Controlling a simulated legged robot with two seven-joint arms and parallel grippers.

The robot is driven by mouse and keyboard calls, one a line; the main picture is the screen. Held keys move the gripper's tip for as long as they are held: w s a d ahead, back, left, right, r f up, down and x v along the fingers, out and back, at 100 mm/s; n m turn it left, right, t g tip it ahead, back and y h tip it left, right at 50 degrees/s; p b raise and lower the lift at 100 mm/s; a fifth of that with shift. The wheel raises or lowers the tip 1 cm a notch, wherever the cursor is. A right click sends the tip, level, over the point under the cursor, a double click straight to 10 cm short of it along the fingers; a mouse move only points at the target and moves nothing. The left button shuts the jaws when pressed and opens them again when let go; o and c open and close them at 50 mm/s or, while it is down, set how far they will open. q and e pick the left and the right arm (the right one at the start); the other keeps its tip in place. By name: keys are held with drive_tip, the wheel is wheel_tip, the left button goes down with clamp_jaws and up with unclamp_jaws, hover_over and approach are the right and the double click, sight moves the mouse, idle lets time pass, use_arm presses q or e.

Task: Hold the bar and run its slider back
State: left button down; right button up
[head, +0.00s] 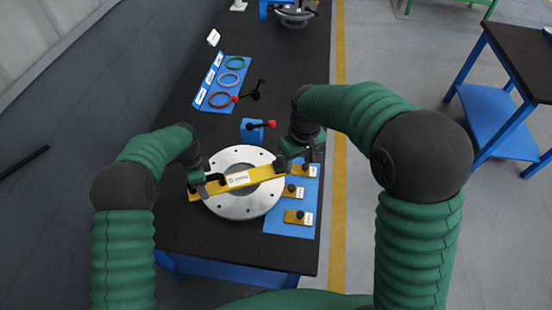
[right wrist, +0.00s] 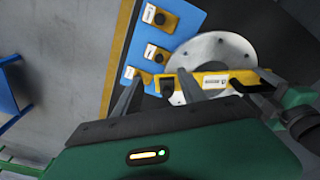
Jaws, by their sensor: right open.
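The yellow bar (head: 238,180) with a white label lies across the silver flanged shell (head: 250,207). It also shows in the right wrist view (right wrist: 195,80). A black block, which looks like the slider (head: 281,164), sits near the bar's right end; it shows in the right wrist view too (right wrist: 167,84). My right gripper (head: 302,156) is open by that end. In the right wrist view its two fingers (right wrist: 158,92) point toward the bar, one on each side of the block. My left gripper (head: 207,187) is at the bar's left end; its jaw gap is hidden.
A blue mat (head: 273,222) at right carries several yellow plates with black knobs (head: 299,217). A blue block with a red-knobbed lever (head: 254,130) stands behind the shell. Coloured rings (head: 229,79) lie on a blue board farther back. The black table's (head: 180,240) right edge is close.

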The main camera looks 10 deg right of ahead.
sight(280, 159)
drive_tip(key=w+a+n+g, duration=0.1)
drive_tip(key=w+a+n, duration=0.15)
drive_tip(key=w, duration=0.75)
drive_tip(key=f, duration=1.1)
drive_tip(key=shift+w+d+f, duration=0.15)
drive_tip(key=shift+w, duration=0.1)
clamp_jaws()
idle(0.3)
